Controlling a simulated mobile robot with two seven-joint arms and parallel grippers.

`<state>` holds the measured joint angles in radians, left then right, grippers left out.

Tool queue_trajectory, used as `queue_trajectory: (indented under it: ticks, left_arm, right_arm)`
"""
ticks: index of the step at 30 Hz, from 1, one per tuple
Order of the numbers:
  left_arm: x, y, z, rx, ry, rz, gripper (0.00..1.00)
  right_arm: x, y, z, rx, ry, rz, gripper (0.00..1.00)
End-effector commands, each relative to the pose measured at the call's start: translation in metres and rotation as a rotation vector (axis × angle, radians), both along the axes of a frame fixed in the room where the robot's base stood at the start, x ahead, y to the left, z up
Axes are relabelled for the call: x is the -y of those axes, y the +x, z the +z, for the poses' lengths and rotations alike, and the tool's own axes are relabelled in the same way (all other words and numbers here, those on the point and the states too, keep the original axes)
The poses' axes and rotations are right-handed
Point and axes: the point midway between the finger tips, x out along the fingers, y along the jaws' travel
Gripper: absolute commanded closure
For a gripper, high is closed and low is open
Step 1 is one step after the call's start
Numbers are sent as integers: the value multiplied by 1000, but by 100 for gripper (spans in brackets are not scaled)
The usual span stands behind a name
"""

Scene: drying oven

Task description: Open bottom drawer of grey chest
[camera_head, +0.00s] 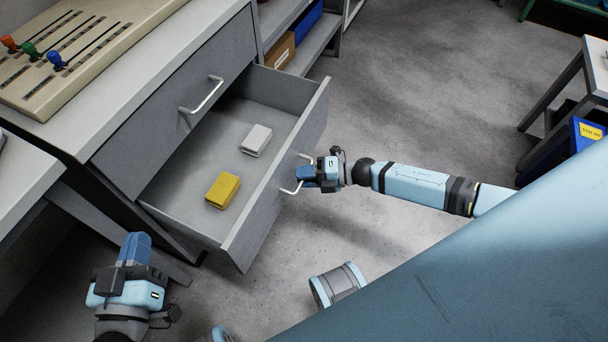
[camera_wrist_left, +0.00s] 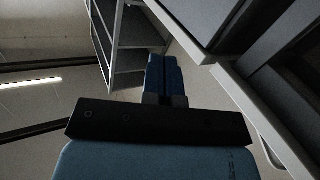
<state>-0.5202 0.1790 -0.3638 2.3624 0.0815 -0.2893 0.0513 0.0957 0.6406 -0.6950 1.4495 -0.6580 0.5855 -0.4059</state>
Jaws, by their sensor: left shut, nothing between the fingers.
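The grey chest (camera_head: 135,152) stands at the left in the head view. Its bottom drawer (camera_head: 258,208) is pulled well out. Inside lie a yellow block (camera_head: 222,189) and a white block (camera_head: 256,140). My right gripper (camera_head: 303,174) is at the drawer's front handle (camera_head: 287,190), its fingers overlapping the handle's middle; whether they are closed around it is hidden. The upper drawer's handle (camera_head: 202,96) shows on the closed front above. My left gripper (camera_head: 136,245) is shut and empty, below and in front of the chest; its shut fingers also show in the left wrist view (camera_wrist_left: 163,78).
A panel with coloured knobs (camera_head: 75,50) lies on the chest top. A shelf with a cardboard box (camera_head: 279,52) and a blue bin (camera_head: 300,22) stands behind the chest. A table (camera_head: 567,82) stands at the right. Floor between is clear.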

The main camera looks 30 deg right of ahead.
Motion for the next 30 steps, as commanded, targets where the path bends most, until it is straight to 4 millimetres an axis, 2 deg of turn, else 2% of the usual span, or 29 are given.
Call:
queue_trajectory:
  ticks: [9,14,20,27,30]
  left_arm:
    - [0,0,1,1,-1,-1,100]
    - [0,0,3,-3,5,0,100]
    - [-6,-1,-5,-53,39,13,100]
    - [-13,-6,-32,-148,91,26,100]
    - [-17,-7,-37,-167,105,33,100]
  right_arm:
    - [0,0,0,0,0,0,64]
    - [11,-7,2,-2,-2,-1,64]
    - [47,-27,11,-4,-3,-1,64]
    - [92,-52,20,-2,-2,-1,64]
    - [105,-59,23,-2,-1,0,64]
